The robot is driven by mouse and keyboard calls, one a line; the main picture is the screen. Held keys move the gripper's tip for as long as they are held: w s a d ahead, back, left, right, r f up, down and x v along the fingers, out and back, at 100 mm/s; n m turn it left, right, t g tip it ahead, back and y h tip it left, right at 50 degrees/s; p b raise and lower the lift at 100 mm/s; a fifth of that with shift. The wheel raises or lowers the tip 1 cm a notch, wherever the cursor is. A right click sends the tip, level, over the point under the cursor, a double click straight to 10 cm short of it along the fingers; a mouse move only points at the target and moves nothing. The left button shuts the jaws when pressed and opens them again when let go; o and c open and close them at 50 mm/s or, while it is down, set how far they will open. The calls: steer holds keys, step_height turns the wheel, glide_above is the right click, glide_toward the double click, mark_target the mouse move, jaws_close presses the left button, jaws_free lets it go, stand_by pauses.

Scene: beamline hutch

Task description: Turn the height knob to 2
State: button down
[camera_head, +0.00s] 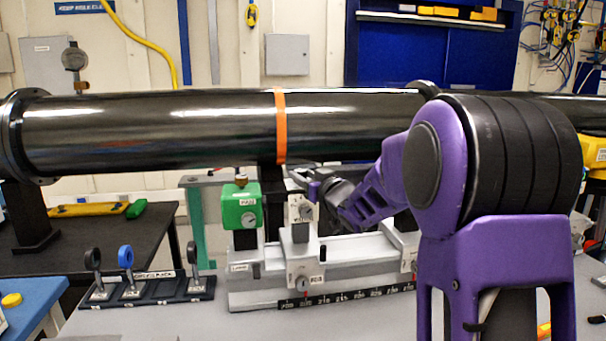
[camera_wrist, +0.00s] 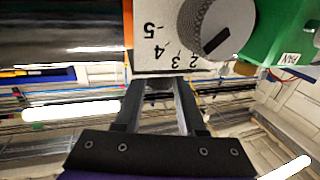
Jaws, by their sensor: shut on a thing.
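A pale block (camera_head: 301,238) with a small dial knob (camera_head: 306,212) on its face stands on the grey rail under the black tube. In the wrist view a knurled knob (camera_wrist: 207,22) with a black pointer mark sits on the pale scale plate (camera_wrist: 145,60), which is marked with numbers including 2, 3, 4 and 5. I cannot read clearly which number the mark meets. My gripper (camera_head: 318,188) is at the upper right of that block. In the wrist view its fingers (camera_wrist: 160,92) close on a small dark part at the plate's edge, and their tips are partly hidden. Which part it is, I cannot tell.
A green block (camera_head: 241,205) stands just left of the pale block. The long black tube (camera_head: 200,130) runs close above. Another knob (camera_head: 303,283) is lower on the pale block. A dark rack (camera_head: 150,290) with several upright ring-topped pieces lies left.

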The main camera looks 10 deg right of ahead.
steer(key=y+p, duration=0.1)
steer(key=n+y+p, duration=0.1)
steer(key=p, duration=0.1)
steer(key=shift+w+d+r+n+g, duration=0.2)
steer(key=shift+r+n+g, duration=0.1)
steer(key=shift+r+g, duration=0.1)
steer(key=shift+f+n+g+y+p, duration=0.25)
steer(key=shift+n+g+y+p, duration=0.2)
steer(key=shift+y+p, duration=0.45)
steer(key=shift+s, duration=0.1)
steer(key=c, duration=0.5)
jaws_free()
steer(key=shift+f, duration=0.1)
steer(key=v, duration=1.7)
steer(key=shift+s, duration=0.2)
steer(key=shift+d, duration=0.1)
